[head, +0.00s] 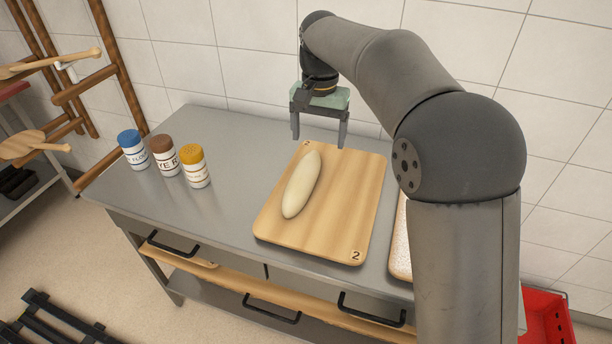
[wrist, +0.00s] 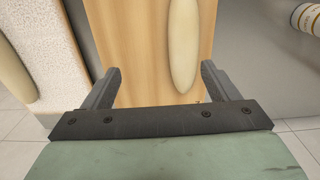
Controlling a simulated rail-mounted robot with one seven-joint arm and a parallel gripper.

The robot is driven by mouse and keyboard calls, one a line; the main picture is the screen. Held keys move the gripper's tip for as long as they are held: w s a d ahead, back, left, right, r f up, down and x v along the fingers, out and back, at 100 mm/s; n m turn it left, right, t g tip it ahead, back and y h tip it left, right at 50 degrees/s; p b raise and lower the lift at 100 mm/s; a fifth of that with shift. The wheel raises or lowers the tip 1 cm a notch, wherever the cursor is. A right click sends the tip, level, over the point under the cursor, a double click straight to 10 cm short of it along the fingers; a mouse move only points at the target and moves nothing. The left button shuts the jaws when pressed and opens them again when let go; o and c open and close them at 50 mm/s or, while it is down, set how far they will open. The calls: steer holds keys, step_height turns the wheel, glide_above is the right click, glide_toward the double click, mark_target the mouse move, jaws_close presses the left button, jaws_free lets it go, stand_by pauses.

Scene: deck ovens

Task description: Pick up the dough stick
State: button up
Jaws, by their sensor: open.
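A pale, tapered dough stick (head: 301,184) lies lengthwise on the wooden board marked 2 (head: 345,215), left of the board's middle. My gripper (head: 319,138) is open and empty above the far end of the board, with its fingers pointing down. In the wrist view the dough stick (wrist: 184,45) lies beyond the fingers, closer to the right finger than to the left one. My gripper (wrist: 158,85) is apart from the dough there. The near end of the dough shows whole in the wrist view; its other end runs out of the frame.
Three shakers with blue (head: 132,150), brown (head: 164,155) and yellow (head: 195,166) lids stand left of the board. A second, speckled board (head: 401,250) is mostly hidden behind my arm; the wrist view shows another pale piece (wrist: 17,60) on it. The wall is close behind.

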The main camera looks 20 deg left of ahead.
glide_above(298, 182)
steer(key=f, duration=1.1)
steer(key=shift+w+d+f, duration=0.1)
steer(key=shift+d+f, duration=0.15)
steer(key=shift+d, duration=0.15)
steer(key=shift+a+f+p, duration=0.2)
steer(key=shift+f+p, duration=0.15)
steer(key=shift+f, duration=1.25)
steer(key=shift+a+f+p, duration=0.15)
steer(key=shift+f+p, duration=0.15)
steer(key=shift+f, duration=1.25)
steer(key=c, duration=1.3)
